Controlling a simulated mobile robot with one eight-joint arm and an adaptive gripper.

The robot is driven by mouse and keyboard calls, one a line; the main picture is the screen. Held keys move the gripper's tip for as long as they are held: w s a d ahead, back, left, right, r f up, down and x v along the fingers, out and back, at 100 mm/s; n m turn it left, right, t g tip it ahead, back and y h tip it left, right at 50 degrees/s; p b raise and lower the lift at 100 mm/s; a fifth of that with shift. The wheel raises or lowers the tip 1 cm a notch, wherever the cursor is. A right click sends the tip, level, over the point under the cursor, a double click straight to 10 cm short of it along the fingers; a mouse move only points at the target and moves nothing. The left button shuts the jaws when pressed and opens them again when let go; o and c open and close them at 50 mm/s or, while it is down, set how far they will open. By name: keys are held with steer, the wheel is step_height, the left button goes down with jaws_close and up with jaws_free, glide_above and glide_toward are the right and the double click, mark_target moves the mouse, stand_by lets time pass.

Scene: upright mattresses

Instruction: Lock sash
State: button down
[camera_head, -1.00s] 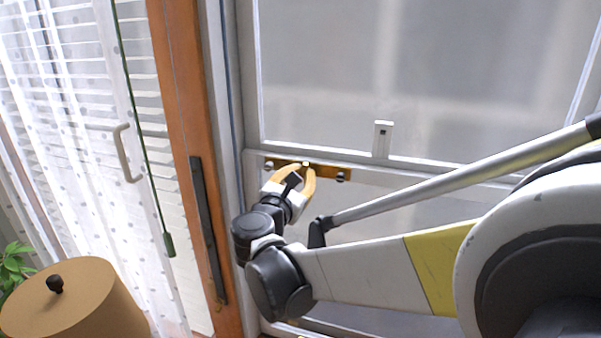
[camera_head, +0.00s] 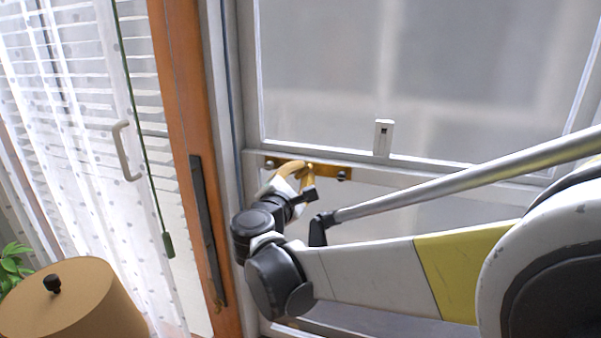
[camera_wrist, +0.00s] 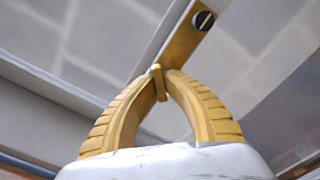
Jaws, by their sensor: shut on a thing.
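The window sash (camera_head: 420,163) has a light grey frame around a blurred glass pane. A brass lock bar (camera_head: 333,171) with dark screws is fixed on its lower rail, and the wrist view shows the bar (camera_wrist: 187,42) running to the upper right. My gripper (camera_head: 307,168) is at the middle of this bar. In the wrist view its yellow ribbed fingers (camera_wrist: 160,75) are shut on the small brass lock lever (camera_wrist: 158,84), which sticks out between the fingertips. In the head view the fingers partly hide the lever.
A small white block (camera_head: 383,138) stands on the rail right of the lock. An orange wooden post (camera_head: 184,90) with a dark handle strip (camera_head: 207,228) is at the left. White dotted curtains (camera_head: 75,170), a green cord (camera_head: 140,120) and a tan round container (camera_head: 70,300) are farther left.

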steer(key=m, duration=0.3)
steer(key=shift+b, duration=0.3)
steer(key=shift+m, duration=1.6)
steer(key=shift+m+b, duration=0.5)
steer(key=shift+m, duration=0.6)
steer(key=c, duration=1)
jaws_free()
steer(key=shift+s, duration=0.1)
